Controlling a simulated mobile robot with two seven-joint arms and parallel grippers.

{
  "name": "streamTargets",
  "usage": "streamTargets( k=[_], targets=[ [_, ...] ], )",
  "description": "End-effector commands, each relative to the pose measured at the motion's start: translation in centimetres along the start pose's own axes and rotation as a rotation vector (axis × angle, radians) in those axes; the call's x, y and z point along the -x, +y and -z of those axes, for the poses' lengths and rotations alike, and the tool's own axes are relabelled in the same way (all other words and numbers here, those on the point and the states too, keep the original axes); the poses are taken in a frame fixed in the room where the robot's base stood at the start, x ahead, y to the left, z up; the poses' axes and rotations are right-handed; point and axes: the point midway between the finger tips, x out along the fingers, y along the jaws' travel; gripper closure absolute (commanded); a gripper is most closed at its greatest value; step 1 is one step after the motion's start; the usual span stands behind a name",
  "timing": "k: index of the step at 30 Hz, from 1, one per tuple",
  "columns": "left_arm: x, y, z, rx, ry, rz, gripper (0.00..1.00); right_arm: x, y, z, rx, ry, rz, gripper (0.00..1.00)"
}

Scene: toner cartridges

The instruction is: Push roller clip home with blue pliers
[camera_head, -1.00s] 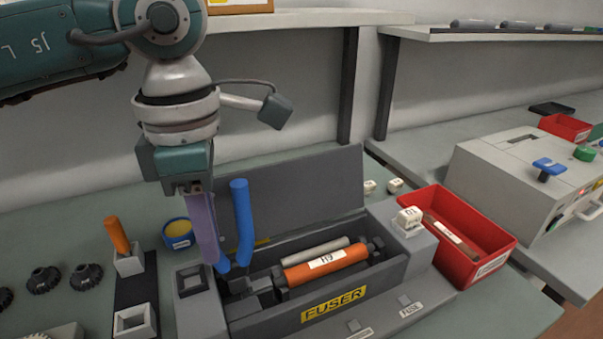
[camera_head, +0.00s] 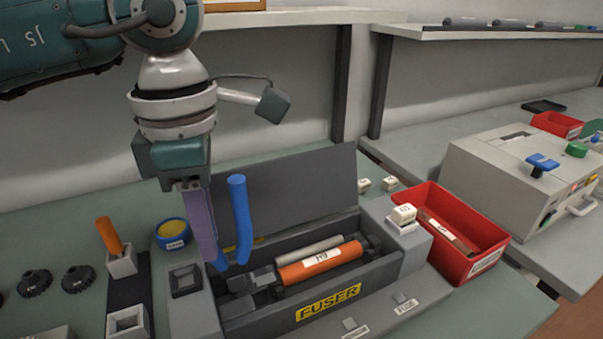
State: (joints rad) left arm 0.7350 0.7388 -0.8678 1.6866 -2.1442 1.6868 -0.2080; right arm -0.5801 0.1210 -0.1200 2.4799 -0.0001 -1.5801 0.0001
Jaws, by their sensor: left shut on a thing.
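My left gripper (camera_head: 208,252) reaches down at the left end of the fuser unit, its long finger purple. It is shut on the blue pliers (camera_head: 241,218), one bent handle standing up to the right of the finger. The pliers' lower part shows only partly beside the fingertip, and their jaws are hard to make out. An orange roller (camera_head: 335,257) labelled M9 lies in the dark open fuser unit (camera_head: 372,278). A dark clip-like block (camera_head: 264,277) sits at the roller's left end, close to the pliers; I cannot tell how far it is seated. My right gripper is not in view.
The fuser lid (camera_head: 300,195) stands open behind. A red bin (camera_head: 497,238) holding a brown roller stands to the right. Left are a post with an orange handle (camera_head: 108,235), dark gears (camera_head: 78,279) and a yellow-topped blue tub (camera_head: 173,234). A grey machine (camera_head: 500,175) stands further right.

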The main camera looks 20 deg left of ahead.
Motion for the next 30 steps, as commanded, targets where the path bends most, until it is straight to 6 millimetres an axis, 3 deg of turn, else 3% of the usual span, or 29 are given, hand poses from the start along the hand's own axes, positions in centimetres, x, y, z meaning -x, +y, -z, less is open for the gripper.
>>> streamTargets(
  k=[5,30],
  targets=[
    [0.6,0.0,0.1,0.000,-0.001,-0.001,1.00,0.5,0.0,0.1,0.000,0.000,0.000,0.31],
    [8.0,0.0,0.1,0.000,-0.001,-0.001,1.00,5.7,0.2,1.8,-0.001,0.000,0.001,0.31]
  ],
)
